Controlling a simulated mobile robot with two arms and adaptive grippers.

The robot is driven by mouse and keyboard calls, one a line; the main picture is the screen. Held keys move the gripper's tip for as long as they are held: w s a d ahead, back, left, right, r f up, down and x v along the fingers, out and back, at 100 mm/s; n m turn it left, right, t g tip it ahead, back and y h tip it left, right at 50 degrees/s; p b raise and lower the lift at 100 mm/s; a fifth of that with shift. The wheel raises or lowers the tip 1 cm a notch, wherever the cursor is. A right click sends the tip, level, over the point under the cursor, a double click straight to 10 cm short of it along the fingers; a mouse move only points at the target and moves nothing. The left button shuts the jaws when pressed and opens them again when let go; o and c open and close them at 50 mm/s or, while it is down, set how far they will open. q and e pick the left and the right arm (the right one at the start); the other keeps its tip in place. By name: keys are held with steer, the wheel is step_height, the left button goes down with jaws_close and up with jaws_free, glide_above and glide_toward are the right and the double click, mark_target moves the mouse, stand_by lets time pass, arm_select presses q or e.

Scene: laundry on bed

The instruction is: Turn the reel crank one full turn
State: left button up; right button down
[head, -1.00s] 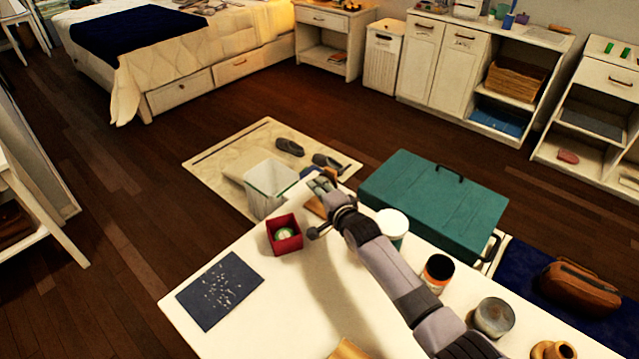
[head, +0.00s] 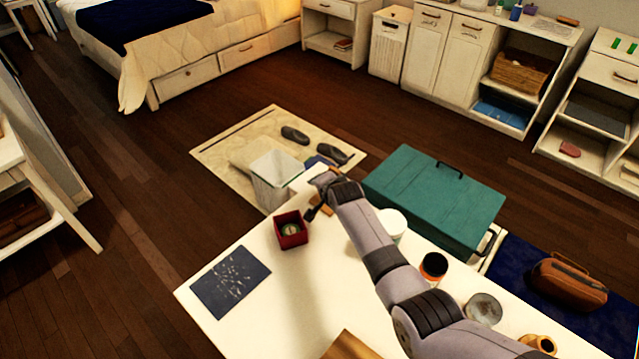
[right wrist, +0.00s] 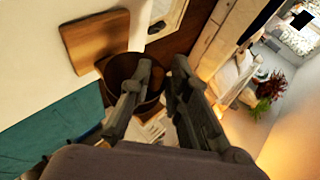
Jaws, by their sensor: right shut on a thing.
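My right gripper (head: 318,190) is at the far edge of the white table, beside a red open box (head: 292,230) with a round pale-green item inside. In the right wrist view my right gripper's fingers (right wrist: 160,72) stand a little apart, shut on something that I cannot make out. A brown-looking round container (right wrist: 122,75) shows behind the fingers, with pale papers near it. A wooden board (right wrist: 95,42) lies beside it. I cannot clearly identify a reel or its crank; my arm and fingers hide part of the table's far end. My left gripper is not in view.
A teal case (head: 435,200) stands right of the white table (head: 270,310). A pale bin (head: 272,180) stands beyond the far edge. Jars and a dark blue sheet (head: 230,283) are on the table. A brown bag (head: 568,283) lies at right.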

steer(key=shift+s+d+f, duration=0.1)
steer(key=shift+s+f, duration=0.15)
steer(key=shift+f, duration=0.3)
steer(key=c, duration=1.6)
jaws_free()
steer(key=shift+r, duration=0.1)
steer(key=shift+c, duration=0.2)
steer(key=shift+w+r, duration=0.1)
steer(key=shift+r, duration=0.25)
steer(key=v, duration=1.1)
steer(key=shift+s+r, duration=0.15)
steer(key=shift+s, duration=0.2)
steer(key=shift+d, duration=0.15)
